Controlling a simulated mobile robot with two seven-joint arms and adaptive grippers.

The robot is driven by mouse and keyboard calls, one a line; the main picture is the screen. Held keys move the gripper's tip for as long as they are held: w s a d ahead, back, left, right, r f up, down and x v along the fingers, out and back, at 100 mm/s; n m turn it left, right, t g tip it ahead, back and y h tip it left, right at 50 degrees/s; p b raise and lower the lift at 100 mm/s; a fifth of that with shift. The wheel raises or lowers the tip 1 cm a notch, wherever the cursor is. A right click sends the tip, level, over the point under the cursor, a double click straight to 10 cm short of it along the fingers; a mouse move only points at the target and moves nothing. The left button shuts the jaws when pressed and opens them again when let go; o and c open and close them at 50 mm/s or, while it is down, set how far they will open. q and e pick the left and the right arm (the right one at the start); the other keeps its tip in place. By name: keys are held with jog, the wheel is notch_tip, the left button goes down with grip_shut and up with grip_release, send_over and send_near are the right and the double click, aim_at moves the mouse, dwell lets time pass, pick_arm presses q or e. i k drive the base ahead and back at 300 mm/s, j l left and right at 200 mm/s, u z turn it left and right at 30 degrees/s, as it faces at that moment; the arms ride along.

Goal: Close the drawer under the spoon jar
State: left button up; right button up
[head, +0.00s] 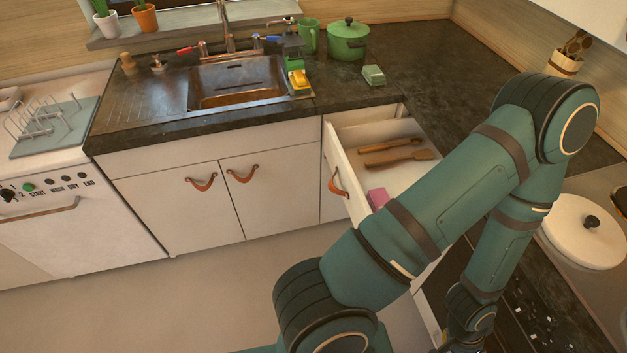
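A white drawer (349,168) stands open under the dark counter near the corner, its front with an orange leather pull (337,184) facing left. Wooden utensils (396,157) and a pink item (377,198) lie inside. The spoon jar (563,64), a light pot with dark wooden spoons, stands on the counter at the upper right. My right arm crosses in front of the drawer, hiding its near end. My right gripper (464,343) hangs at the bottom edge, mostly cut off and apart from the pull; its opening cannot be seen. My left gripper is not in view.
A dark cooktop (527,318) and a white lidded pot (583,232) are at the right. A closed sink cabinet (205,205) and a white appliance (75,215) line the back left. The floor (190,305) in front is clear.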

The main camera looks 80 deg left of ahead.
aim_at(354, 182)
jog(key=u, duration=2.3)
jog(key=l+u, duration=0.2)
jog(key=l, duration=0.25)
